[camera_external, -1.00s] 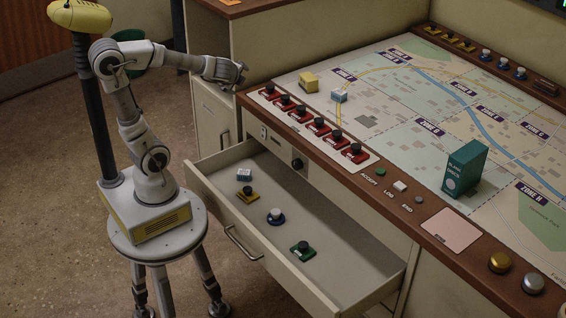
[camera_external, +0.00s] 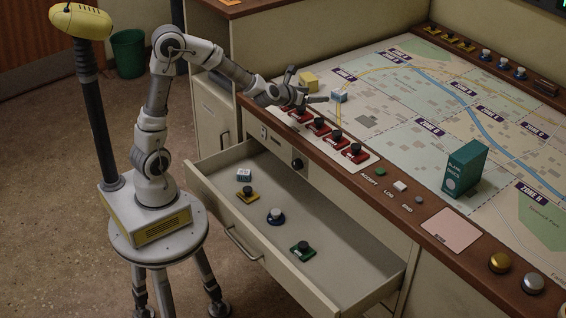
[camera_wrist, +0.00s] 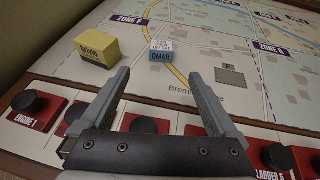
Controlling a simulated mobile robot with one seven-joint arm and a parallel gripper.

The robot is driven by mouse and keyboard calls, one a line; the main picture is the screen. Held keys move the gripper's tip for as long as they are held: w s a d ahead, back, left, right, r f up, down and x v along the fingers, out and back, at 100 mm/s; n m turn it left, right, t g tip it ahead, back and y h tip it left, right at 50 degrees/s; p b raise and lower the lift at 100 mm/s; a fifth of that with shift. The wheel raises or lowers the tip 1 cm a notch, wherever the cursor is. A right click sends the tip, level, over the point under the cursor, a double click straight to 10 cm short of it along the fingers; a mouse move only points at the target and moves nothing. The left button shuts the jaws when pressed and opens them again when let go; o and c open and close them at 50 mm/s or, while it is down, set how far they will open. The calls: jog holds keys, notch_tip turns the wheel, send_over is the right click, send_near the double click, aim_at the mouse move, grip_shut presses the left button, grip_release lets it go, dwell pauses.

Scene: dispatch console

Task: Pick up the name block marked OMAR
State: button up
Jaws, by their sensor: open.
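The name block marked OMAR (camera_wrist: 161,53) is a small block with a white top and a blue front face. In the external view the block (camera_external: 339,96) stands on the map just right of my gripper (camera_external: 306,88). My gripper (camera_wrist: 162,98) is open and empty, its two grey fingers spread apart. It is over the red-based knobs at the console's edge, short of the block and apart from it.
A yellow block (camera_wrist: 97,53) stands left of the OMAR block. Red-based black knobs (camera_external: 319,127) line the console's edge under my gripper. A green box (camera_external: 465,168) stands farther right on the map. The drawer (camera_external: 330,245) is open, holding several small pieces, including another small block (camera_external: 244,175).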

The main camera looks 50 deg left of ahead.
aim_at(336, 94)
jog(key=b+x, duration=0.1)
jog(key=x, duration=0.8)
jog(key=shift+w+a, duration=0.15)
jog(key=shift+w, duration=0.1)
jog(key=shift+b+x, duration=0.6)
jog(key=shift+x, duration=1.95)
jog(key=shift+r, duration=0.1)
jog(key=c, duration=1.4)
